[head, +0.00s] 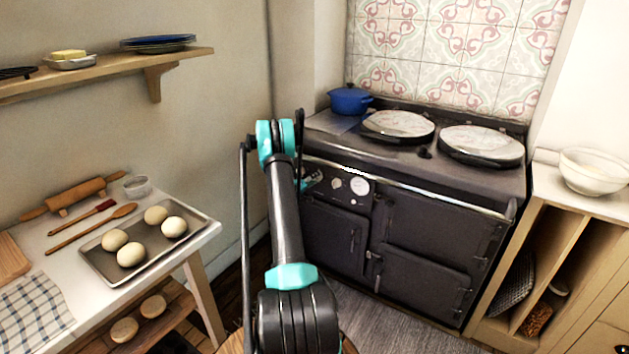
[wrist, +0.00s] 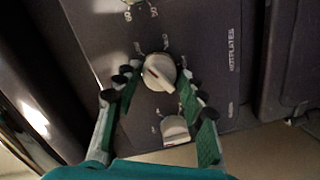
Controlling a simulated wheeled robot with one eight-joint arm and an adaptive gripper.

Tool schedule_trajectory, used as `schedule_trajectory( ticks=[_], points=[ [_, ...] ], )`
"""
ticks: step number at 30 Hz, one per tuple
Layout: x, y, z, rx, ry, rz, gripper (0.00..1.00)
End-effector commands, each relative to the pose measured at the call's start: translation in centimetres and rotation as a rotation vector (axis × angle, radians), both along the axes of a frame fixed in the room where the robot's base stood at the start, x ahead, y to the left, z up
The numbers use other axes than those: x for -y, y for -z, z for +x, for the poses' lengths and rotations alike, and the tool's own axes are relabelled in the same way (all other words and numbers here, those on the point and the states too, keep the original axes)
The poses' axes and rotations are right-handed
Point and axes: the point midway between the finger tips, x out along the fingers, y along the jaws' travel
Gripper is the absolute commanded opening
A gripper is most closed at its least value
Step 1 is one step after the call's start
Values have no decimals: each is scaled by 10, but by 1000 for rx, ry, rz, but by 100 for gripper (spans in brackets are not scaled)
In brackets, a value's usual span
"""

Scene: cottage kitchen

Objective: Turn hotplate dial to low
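The word HOTPLATES runs sideways at the right of the panel. My gripper (wrist: 156,84) is open, its fingertips to either side of the round dial. I cannot tell whether they touch it. In the head view the gripper (head: 312,181) is at the left of the stove's control panel, partly hidden by my arm. A small pale dial (head: 336,183) and a larger round one (head: 359,187) show beside it.
The dark stove (head: 440,220) has a front rail (head: 430,188) above the panel and two round lids on top. A blue pot (head: 349,100) stands at its back left. A table with a dough tray (head: 100,268) is at left, a cabinet (head: 560,235) at right.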

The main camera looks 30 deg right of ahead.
Motion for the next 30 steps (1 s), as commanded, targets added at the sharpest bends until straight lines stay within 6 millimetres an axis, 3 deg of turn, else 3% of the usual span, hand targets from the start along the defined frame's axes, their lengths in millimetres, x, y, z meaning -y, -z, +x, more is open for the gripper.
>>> schedule_trajectory(
  ticks=[3, 13, 24, 30],
  points=[
    [0, 0, 0, -1, 0, -1, 55],
    [-4, -1, -1, 0, -1, -2, 55],
    [-55, -6, -18, 0, -2, -1, 55],
    [-69, -7, -24, -1, 0, -1, 55]
  ],
)
